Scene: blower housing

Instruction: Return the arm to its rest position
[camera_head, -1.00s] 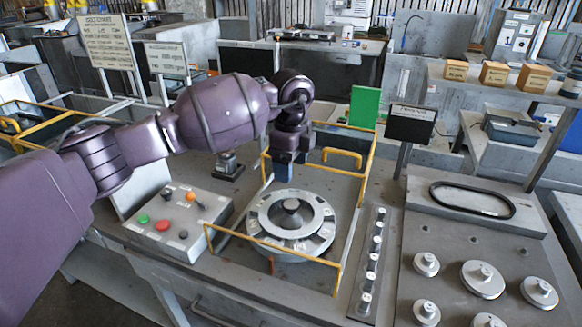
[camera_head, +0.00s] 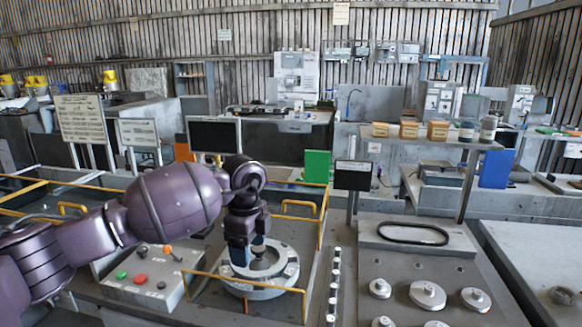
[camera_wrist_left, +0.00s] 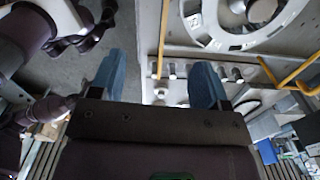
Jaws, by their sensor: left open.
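My left arm, purple, comes in from the left in the head view. Its gripper (camera_head: 247,244) points down with blue fingers and overlaps the back left of the round ring fixture (camera_head: 262,288) in the picture. In the left wrist view the gripper (camera_wrist_left: 155,78) has its two blue fingers wide apart with nothing between them. The ring fixture (camera_wrist_left: 225,38) shows there at the top right, apart from the fingers. I cannot tell the exact height of the gripper above the bench. My right gripper is not seen in the head view.
A yellow rail (camera_head: 248,281) surrounds the fixture. A button box (camera_head: 150,283) stands to its left under my forearm. A green panel (camera_head: 317,167) and a dark sign (camera_head: 353,175) stand behind. A plate with round knobbed parts (camera_head: 428,295) lies right.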

